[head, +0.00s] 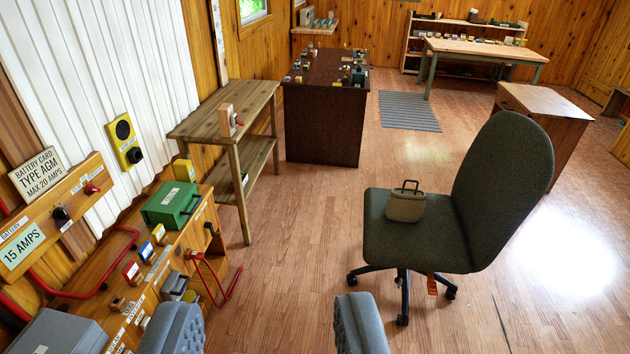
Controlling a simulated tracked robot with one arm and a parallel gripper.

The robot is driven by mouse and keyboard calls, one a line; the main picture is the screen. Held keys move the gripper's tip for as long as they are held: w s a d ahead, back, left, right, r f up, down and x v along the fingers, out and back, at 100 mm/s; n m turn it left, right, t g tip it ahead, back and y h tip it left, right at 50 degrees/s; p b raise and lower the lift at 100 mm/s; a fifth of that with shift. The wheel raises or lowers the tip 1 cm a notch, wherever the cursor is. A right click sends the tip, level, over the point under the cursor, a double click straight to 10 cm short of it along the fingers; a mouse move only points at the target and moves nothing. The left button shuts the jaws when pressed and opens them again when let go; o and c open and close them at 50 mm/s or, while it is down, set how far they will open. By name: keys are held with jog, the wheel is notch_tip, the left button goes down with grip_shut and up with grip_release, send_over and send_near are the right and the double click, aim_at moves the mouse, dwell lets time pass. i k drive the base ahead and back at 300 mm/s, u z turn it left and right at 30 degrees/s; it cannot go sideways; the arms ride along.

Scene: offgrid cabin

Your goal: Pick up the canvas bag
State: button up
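The canvas bag (405,207) is a small tan bag with a dark handle on top. It stands upright on the seat of a dark green office chair (375,240), near the seat's middle. My gripper (265,335) shows at the bottom edge as two grey padded fingers set wide apart. It is open, with only floor visible between the fingers. The bag is beyond the gripper and to its right, clear of it. The lower part of the gripper is cut off by the frame.
A wooden bench (215,200) with a green box (170,204) and cables lines the left wall. A wooden side table (215,124) and a dark desk (318,125) stand behind it. The chair's backrest (510,190) rises right of the bag. Open floor (290,240) lies left of the chair.

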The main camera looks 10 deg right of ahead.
aim_at(404, 205)
jog(key=i, duration=3.45)
jog(key=z, duration=1.05)
